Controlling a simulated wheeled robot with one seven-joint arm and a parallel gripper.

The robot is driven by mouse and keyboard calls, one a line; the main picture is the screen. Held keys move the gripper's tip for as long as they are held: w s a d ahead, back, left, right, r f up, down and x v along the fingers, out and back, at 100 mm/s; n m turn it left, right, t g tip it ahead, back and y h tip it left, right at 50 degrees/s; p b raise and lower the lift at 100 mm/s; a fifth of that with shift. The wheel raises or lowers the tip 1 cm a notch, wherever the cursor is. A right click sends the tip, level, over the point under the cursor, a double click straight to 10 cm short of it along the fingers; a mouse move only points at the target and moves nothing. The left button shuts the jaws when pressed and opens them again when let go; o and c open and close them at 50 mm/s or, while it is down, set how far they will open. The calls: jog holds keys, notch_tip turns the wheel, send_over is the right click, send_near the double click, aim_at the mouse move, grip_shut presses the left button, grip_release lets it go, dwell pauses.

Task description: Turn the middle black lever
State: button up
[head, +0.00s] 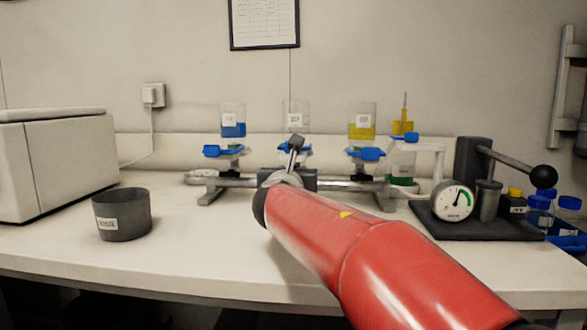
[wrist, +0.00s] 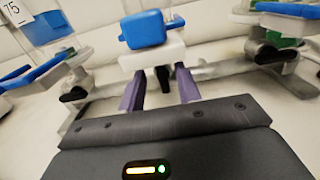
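The middle black lever (wrist: 164,78) shows in the wrist view below a white block and a blue clamp (wrist: 145,28). My gripper (wrist: 160,88) is open, with its two purple fingers apart. The lever appears in the gap between them; I see space on both sides and no clear contact. In the head view my red arm and wrist hide this lever, below the middle cup (head: 296,113). Other black levers show in the wrist view at the left (wrist: 74,96) and at the right (wrist: 268,53).
The metal manifold (head: 345,185) also carries a cup of blue liquid (head: 233,129) and one of yellow liquid (head: 362,131). A dark grey pot (head: 122,220) stands at left. A press with a gauge (head: 453,201) and blue-capped bottles (head: 540,211) stand at right.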

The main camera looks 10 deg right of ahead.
jog(key=shift+x, duration=1.2)
grip_shut()
